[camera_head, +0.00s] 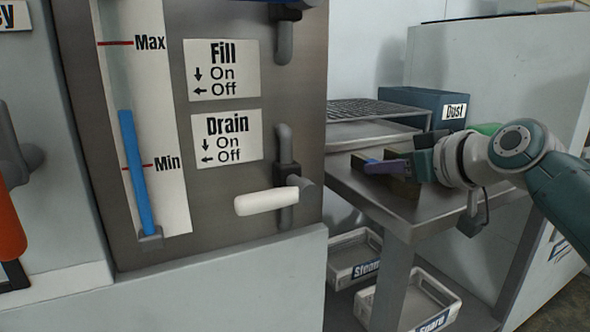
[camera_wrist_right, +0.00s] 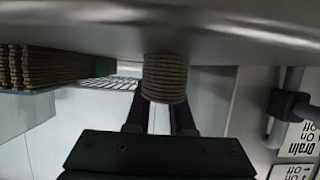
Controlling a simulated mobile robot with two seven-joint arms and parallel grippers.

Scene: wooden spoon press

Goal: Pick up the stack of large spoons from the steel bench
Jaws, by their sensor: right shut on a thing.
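A brownish stack of thin pieces, which look like spoons seen end-on, stands between the fingers of my right gripper (camera_head: 388,166) in the right wrist view (camera_wrist_right: 165,80). The gripper is shut on this stack. In the head view the brown stack (camera_head: 403,187) shows partly behind and below the fingers, at the steel bench (camera_head: 446,202). The wrist view seems turned over, with the bench surface (camera_wrist_right: 220,40) along the top; the stack meets it there, and I cannot tell whether it is lifted. My left gripper is not in view.
Another, longer brown stack (camera_wrist_right: 45,66) lies to the left in the wrist view. A blue bin marked Dust (camera_head: 410,108) and a wire rack (camera_head: 365,110) stand behind. White trays (camera_head: 355,258) sit below the bench. A panel with a white Drain handle (camera_head: 266,201) is at left.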

